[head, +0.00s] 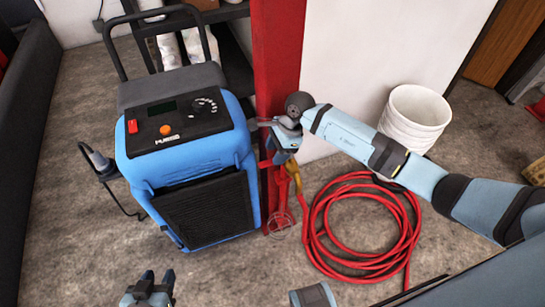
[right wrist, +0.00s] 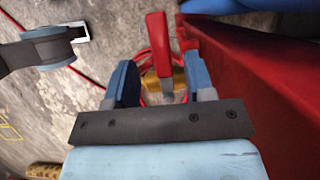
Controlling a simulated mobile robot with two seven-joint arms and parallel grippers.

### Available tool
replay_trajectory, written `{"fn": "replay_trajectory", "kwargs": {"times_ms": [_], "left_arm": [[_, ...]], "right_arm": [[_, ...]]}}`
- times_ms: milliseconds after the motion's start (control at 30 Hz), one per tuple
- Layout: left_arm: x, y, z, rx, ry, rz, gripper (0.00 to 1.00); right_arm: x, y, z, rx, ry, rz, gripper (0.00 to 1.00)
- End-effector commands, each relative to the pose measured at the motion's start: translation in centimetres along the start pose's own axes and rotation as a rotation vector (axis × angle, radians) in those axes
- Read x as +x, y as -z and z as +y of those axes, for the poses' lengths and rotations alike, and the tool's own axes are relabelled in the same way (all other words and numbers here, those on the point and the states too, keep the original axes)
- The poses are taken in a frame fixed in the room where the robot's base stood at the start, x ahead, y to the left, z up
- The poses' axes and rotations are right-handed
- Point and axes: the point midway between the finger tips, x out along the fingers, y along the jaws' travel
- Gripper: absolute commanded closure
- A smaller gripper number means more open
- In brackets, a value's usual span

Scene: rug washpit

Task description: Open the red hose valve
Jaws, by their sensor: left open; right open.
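The red hose valve has a red lever (right wrist: 158,45) on a brass-coloured body (right wrist: 165,86), low beside the red post (head: 277,60). In the head view the valve is partly hidden under my right gripper (head: 281,135); brass-coloured fittings (head: 284,190) show below it. In the right wrist view the lever stands between the two blue fingers of my right gripper (right wrist: 160,75), which is open. I cannot tell whether a finger touches it. My left gripper (head: 149,287) is open and empty at the bottom of the head view, away from the valve.
A coiled red hose (head: 316,225) lies on the grey floor right of the post. A blue machine (head: 185,165) with a black handle stands close to the post's left. White buckets (head: 417,112) stand behind my right arm. The floor at the lower left is clear.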

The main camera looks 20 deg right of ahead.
Motion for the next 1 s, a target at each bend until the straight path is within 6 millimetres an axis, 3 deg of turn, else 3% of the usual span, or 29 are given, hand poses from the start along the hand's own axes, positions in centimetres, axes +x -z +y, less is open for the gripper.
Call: {"fn": "replay_trajectory", "kwargs": {"times_ms": [200, 567, 767, 1000], "left_arm": [[0.0, 0.0, -0.2, 0.008, 0.0, 0.002, 0.57], [0.0, 0.1, -0.2, 0.01, 0.0, 0.004, 0.57], [0.0, 0.1, -0.2, 0.009, 0.0, 0.004, 0.57], [0.1, 0.1, -0.1, 0.007, 0.0, 0.005, 0.57]], "right_arm": [[2.4, 0.0, 0.0, 0.002, -0.001, 0.0, 0.51], [2.8, 0.0, 0.0, 0.0, 0.001, 0.0, 0.51], [2.8, 0.0, 0.0, 0.0, 0.0, 0.0, 0.97], [2.8, 0.0, 0.0, -0.004, -0.001, 0.0, 1.0]]}}
